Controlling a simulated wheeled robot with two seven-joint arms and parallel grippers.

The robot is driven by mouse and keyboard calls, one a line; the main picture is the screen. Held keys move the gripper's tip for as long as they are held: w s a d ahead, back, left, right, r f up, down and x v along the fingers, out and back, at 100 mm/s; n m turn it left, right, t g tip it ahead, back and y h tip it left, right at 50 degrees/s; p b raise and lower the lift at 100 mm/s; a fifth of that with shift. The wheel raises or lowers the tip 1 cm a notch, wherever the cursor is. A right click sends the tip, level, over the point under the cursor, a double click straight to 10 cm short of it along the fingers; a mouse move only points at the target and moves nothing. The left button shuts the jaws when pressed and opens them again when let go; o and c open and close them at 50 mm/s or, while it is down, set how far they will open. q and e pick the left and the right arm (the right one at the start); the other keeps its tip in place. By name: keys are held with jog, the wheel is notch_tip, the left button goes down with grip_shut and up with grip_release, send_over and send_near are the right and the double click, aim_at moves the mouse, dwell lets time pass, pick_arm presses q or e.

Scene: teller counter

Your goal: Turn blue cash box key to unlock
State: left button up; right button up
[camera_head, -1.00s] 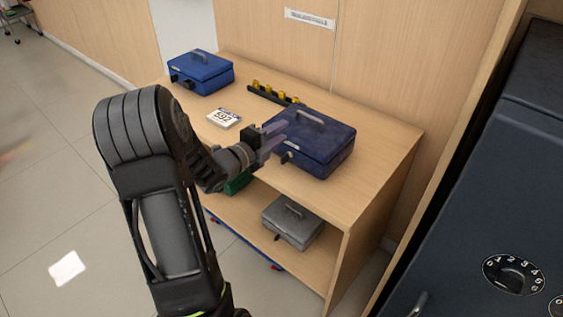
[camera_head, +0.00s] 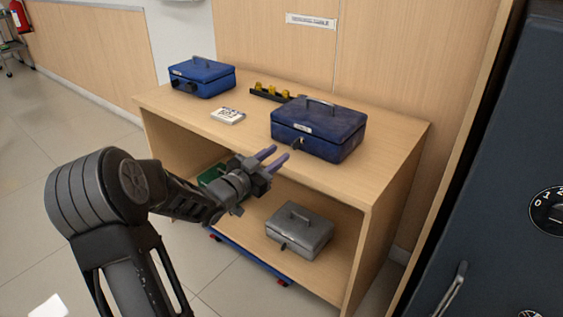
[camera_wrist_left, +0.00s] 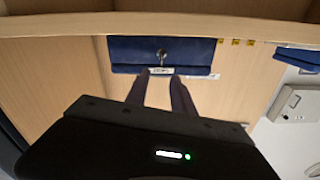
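A large blue cash box (camera_head: 328,122) with a folding handle sits shut at the front right of the counter top. Its small key (camera_head: 298,143) sticks out of its front face, below a white label; the key (camera_wrist_left: 162,54) also shows in the left wrist view. I cannot tell how far the key is turned. My left gripper (camera_head: 279,156) is just in front of the box and below the key, fingers apart and nothing between them. In the left wrist view its fingertips (camera_wrist_left: 161,76) point toward the box front (camera_wrist_left: 130,50). My right gripper is in no view.
A second blue cash box (camera_head: 202,78) stands at the back left of the counter (camera_head: 400,140). A white numbered card (camera_head: 228,116) and a black tray (camera_head: 262,94) with yellow pieces lie between. A grey cash box (camera_head: 299,232) is on the shelf below. A dark safe (camera_head: 480,180) stands at right.

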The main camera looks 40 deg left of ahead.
aim_at(297, 143)
pick_arm(q)
jog(key=shift+a+f+n, duration=0.15)
jog(key=shift+n, duration=1.05)
jog(key=shift+w, duration=0.15)
jog(key=w, duration=0.7)
jog(key=shift+w+a+b, duration=0.1)
jog(key=shift+w+b, duration=0.2)
jog(key=shift+b, duration=0.05)
grip_shut()
